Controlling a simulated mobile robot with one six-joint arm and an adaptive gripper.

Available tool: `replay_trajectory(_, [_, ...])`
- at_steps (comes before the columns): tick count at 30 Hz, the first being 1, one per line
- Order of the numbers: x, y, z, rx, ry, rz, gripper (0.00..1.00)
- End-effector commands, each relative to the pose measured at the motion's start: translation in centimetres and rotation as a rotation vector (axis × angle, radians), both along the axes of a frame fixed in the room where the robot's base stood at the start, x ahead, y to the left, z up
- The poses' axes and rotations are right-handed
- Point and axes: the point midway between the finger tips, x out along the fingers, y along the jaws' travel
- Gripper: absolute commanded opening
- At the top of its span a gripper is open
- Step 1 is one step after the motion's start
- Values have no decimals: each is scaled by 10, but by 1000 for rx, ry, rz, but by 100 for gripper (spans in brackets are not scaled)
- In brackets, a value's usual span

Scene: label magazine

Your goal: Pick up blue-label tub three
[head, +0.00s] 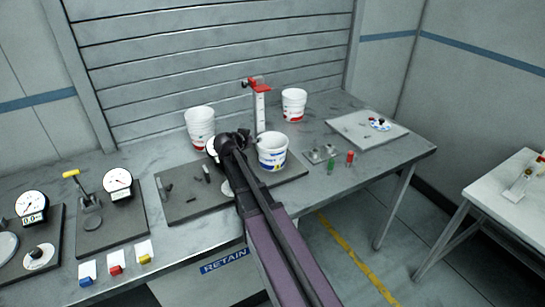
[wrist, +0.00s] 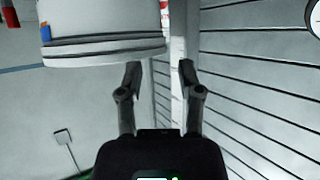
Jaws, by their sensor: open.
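A white tub with a blue and yellow label (head: 272,155) stands at the right end of the dark mat, in front of the red-topped post. Any number on it is too small to read. My gripper (head: 228,143) is just left of this tub in the head view, its fingers partly hidden by the wrist. In the wrist view my gripper (wrist: 159,68) has its two fingers apart with nothing between them. A white tub (wrist: 103,25) with a blue patch at its edge fills the upper left there, beside the left finger.
A red-labelled stack of tubs (head: 199,125) stands behind left, and another red-labelled tub (head: 294,104) behind right. The red-topped post (head: 260,108) rises behind the blue-label tub. Small green and red cylinders (head: 350,158) stand to its right. Dial gauges (head: 118,181) stand at left.

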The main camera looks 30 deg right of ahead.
Motion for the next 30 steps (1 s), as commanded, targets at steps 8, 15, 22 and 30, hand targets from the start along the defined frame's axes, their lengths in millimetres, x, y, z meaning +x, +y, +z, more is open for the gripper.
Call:
replay_trajectory(8, [0,0,0,0,0,0,47])
replay_trajectory(15, [10,-10,-9,-1,1,-2,47])
replay_trajectory(22, [26,-28,-21,0,0,-1,47])
replay_trajectory(30, [30,-35,-24,0,0,0,47])
